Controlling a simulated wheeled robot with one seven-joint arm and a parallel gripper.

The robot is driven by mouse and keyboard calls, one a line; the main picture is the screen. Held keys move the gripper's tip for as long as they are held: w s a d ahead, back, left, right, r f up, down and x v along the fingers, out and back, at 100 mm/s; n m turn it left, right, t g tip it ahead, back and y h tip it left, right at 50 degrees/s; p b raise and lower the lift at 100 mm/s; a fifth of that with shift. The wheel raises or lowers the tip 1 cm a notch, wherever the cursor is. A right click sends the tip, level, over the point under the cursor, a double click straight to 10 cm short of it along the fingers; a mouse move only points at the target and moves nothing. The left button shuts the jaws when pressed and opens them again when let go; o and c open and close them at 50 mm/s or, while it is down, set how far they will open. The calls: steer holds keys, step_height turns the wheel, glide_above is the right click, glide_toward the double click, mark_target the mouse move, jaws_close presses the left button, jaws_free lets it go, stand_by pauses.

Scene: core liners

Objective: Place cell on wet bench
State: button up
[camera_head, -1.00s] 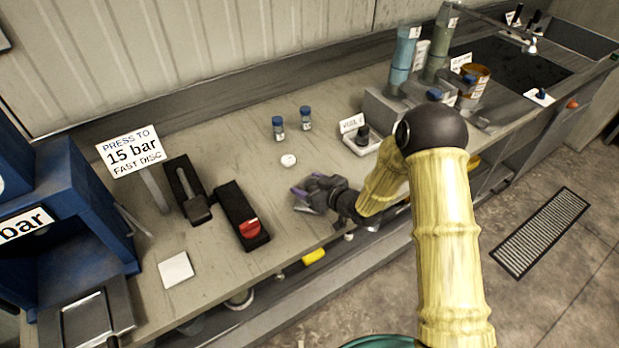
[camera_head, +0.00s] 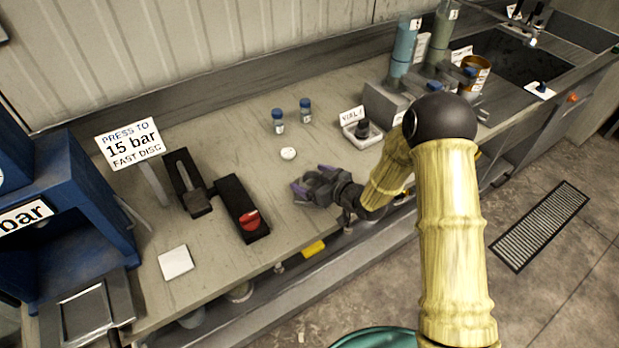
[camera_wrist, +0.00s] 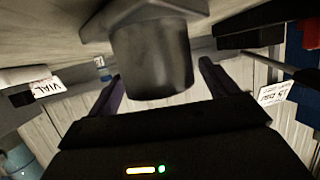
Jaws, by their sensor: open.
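My gripper (camera_head: 303,189) has purple-tipped fingers. It is low over the bench near its front edge, right of the black block with the red knob. In the wrist view its fingers (camera_wrist: 160,85) are apart. A dark grey cylinder (camera_wrist: 150,62) with a wider flange stands between them; it may be the cell, but I cannot tell for sure. In the head view the hand largely hides it. The wet bench appears to be the sink end of the counter (camera_head: 515,64), with a dark basin, at the upper right.
A white disc (camera_head: 288,153) and two blue-capped vials (camera_head: 279,121) stand behind my gripper. A vial tray (camera_head: 363,138), grey block, tall cylinders (camera_head: 405,50) and amber jar (camera_head: 475,75) stand to the right. The blue press (camera_head: 75,200) is at left.

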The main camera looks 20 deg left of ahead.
steer(key=b+v, duration=0.2)
steer(key=v, duration=0.8)
steer(key=shift+s+d, duration=0.2)
steer(key=shift+d, duration=0.05)
steer(key=shift+r, duration=0.1)
steer(key=s+d+r+m+h, duration=0.2)
steer(key=d+m+h, duration=0.3)
steer(key=d, duration=0.6)
steer(key=s+d+r+m+h, duration=0.25)
steer(key=d+h, duration=0.35)
steer(key=d, duration=0.4)
steer(key=s+d+r+m+g, duration=0.1)
steer(key=s+m+g, duration=0.1)
steer(key=s, duration=0.3)
steer(key=s+d+r+m+g+h, duration=0.1)
steer(key=s+d+m+g, duration=0.1)
steer(key=s, duration=0.3)
steer(key=shift+d+m, duration=0.15)
steer(key=shift+m, duration=0.2)
